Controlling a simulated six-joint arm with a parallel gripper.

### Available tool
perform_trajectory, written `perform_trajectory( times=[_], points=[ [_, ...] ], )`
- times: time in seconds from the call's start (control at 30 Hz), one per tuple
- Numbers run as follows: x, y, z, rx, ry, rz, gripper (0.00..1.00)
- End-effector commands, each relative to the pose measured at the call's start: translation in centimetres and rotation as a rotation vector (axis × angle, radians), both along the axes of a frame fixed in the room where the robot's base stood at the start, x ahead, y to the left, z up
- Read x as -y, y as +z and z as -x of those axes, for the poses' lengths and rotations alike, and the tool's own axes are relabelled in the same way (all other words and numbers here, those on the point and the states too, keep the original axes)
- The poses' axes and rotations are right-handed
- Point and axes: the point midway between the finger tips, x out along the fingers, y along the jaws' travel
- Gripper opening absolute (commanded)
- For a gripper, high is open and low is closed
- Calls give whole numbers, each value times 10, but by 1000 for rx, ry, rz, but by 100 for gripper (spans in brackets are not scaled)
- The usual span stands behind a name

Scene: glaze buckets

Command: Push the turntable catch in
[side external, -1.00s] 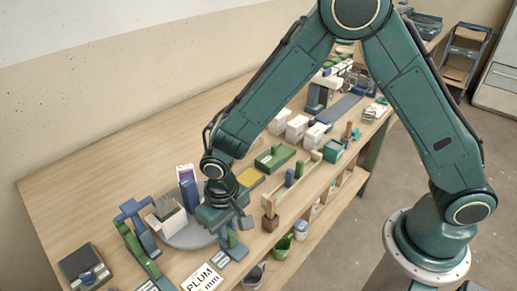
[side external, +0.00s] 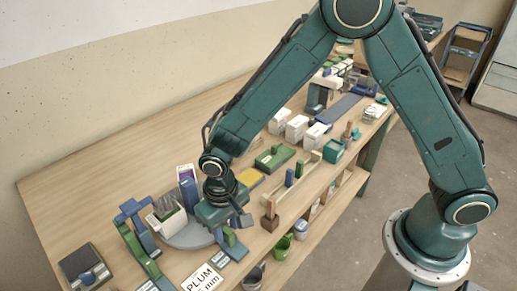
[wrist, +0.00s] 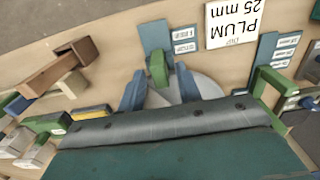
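The turntable catch is a green block (wrist: 158,68) on a blue base plate (wrist: 158,36) with small labels, one reading STOP. It also shows in the side view (side external: 229,238), standing at the near edge of the grey turntable (side external: 188,236). My gripper (wrist: 160,76) is low over the turntable's near side, its two blue fingers spread apart with the green catch showing between and just beyond their tips. Nothing is held between the fingers. I cannot tell whether a finger touches the catch. The gripper body hides much of the turntable.
A PLUM 25 mm card (wrist: 235,22) lies near the catch. A wooden rack (side external: 270,216) is to the right.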

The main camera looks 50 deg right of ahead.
Motion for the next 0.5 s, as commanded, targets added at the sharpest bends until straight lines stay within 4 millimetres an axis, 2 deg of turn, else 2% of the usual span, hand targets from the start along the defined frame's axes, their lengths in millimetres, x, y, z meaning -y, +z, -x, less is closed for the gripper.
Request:
perform_trajectory(
  times=[0.5],
  points=[
    [0,42,0,2,0,-1,34]
  ],
)
